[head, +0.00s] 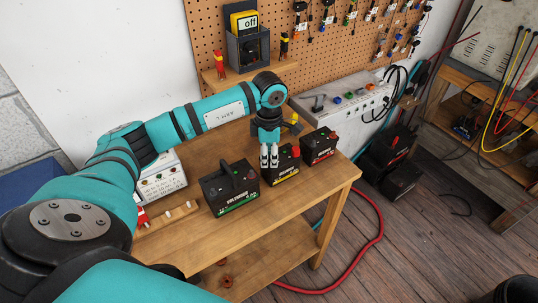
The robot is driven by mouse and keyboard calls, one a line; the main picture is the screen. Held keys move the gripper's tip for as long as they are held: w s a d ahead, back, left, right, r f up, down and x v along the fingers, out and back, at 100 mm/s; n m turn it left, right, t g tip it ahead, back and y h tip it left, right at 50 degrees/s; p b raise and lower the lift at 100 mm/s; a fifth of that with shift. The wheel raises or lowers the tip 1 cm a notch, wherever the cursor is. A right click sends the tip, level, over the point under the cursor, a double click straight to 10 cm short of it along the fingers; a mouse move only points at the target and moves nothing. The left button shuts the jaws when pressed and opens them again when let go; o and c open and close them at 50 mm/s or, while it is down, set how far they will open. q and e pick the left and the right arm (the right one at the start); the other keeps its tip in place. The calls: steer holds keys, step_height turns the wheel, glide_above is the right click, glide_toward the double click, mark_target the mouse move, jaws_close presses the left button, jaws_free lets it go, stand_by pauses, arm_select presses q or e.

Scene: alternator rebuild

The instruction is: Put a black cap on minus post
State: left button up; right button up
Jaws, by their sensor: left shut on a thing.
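Three black batteries stand in a row on the wooden bench. The left battery (231,191) has a green label and a black handle. The middle battery (284,169) has a yellow label and a red cap (295,151) at its right. The right battery (319,147) has a red label and a red cap (333,135). My left gripper (269,166) points down over the left part of the middle battery. It is shut on a small black cap, mostly hidden between the fingertips. The minus post there is hidden too. My right gripper is not in view.
A wooden strip with pale pegs (168,219) lies at the bench's left, near a white box with coloured terminals (162,178). A shelf (245,76) holds a meter reading "off". A red hose (372,240) lies on the floor. The bench's front right is clear.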

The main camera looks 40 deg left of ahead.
arm_select(q)
steer(key=shift+f+b, duration=0.5)
steer(key=shift+f, duration=0.15)
steer(key=o, duration=0.8)
steer(key=shift+o, duration=0.2)
steer(key=shift+r, duration=0.15)
step_height(320, 180, up, 12)
steer(key=shift+f, duration=0.2)
